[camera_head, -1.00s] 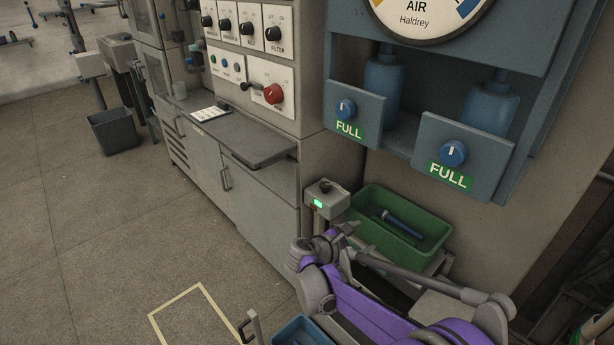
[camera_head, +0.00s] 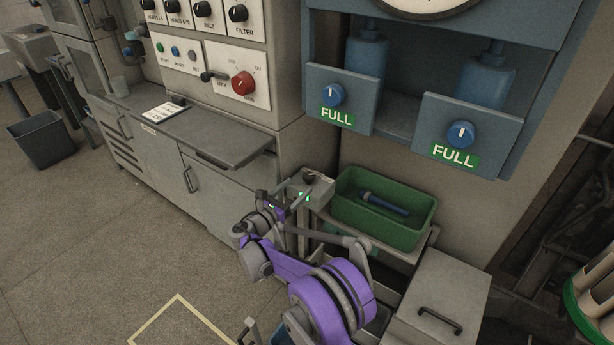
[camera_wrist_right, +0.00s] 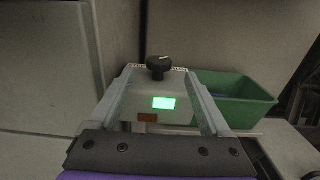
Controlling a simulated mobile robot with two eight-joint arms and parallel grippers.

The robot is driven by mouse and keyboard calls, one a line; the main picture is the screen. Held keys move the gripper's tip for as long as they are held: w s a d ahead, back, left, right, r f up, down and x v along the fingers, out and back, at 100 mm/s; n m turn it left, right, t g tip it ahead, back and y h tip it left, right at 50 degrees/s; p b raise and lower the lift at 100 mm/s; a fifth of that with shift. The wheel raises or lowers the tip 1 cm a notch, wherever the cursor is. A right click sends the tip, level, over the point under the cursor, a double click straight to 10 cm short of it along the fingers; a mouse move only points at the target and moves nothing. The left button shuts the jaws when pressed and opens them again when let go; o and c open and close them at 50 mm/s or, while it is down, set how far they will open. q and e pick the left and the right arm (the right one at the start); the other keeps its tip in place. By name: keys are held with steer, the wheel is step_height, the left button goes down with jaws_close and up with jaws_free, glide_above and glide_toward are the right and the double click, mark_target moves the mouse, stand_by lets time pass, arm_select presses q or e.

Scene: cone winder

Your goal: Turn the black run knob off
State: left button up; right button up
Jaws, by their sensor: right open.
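The black run knob (camera_head: 309,177) sits on top of a small grey control box (camera_head: 322,190) on a post. In the right wrist view the knob (camera_wrist_right: 158,66) stands above the box's front face, which has a lit green window (camera_wrist_right: 164,103) and a dim reddish one below it. My right gripper (camera_head: 284,198) is open in front of the box. In the wrist view its two fingers (camera_wrist_right: 158,88) point at the box, one on each side of it, and nothing is held. My left gripper is not in view.
A green bin (camera_head: 385,222) with a blue-handled item stands just right of the box. A grey cabinet (camera_head: 220,185) with a protruding shelf is on the left. Blue housings with FULL labels (camera_head: 455,155) hang above right. Open floor lies at the lower left.

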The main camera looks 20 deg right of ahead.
mark_target(305, 179)
steer(key=x, duration=0.7)
steer(key=shift+w+d, duration=0.1)
steer(key=shift+w, duration=0.05)
jaws_close()
